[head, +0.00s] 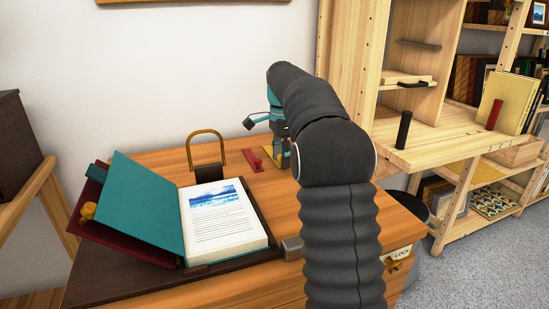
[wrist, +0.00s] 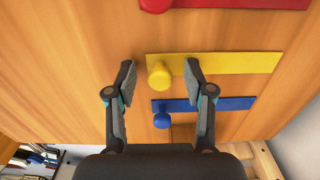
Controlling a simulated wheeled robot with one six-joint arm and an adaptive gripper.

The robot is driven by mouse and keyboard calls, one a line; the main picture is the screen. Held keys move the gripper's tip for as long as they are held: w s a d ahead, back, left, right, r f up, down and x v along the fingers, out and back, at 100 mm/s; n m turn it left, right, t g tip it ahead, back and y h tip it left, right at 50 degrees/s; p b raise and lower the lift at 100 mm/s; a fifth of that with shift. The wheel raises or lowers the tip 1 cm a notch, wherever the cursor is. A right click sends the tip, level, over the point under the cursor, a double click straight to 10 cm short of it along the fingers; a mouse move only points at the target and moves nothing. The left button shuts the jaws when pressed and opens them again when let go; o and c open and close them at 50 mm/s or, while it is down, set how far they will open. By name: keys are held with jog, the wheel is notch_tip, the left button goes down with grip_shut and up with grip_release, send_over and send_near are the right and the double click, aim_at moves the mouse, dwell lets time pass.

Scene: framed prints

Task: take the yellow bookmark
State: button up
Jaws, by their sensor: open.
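The yellow bookmark (wrist: 235,64) is a flat strip with a round knob (wrist: 159,75) at its left end in the wrist view. It lies on the wooden cabinet top. The right fingertip covers part of the strip. I cannot tell the height of the fingertips over the wood. In the head view my gripper (head: 281,150) points down at the back of the cabinet top, and a bit of the yellow bookmark (head: 268,153) shows beside it.
A red bookmark (wrist: 230,3) and a blue bookmark (wrist: 225,103) lie on either side of the yellow one. An open book (head: 222,222) with a teal cover lies at the front left. A padlock-like brass loop (head: 205,133) stands behind it. A wooden shelf (head: 440,140) stands at the right.

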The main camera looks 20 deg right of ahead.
grip_shut()
dwell(0.3)
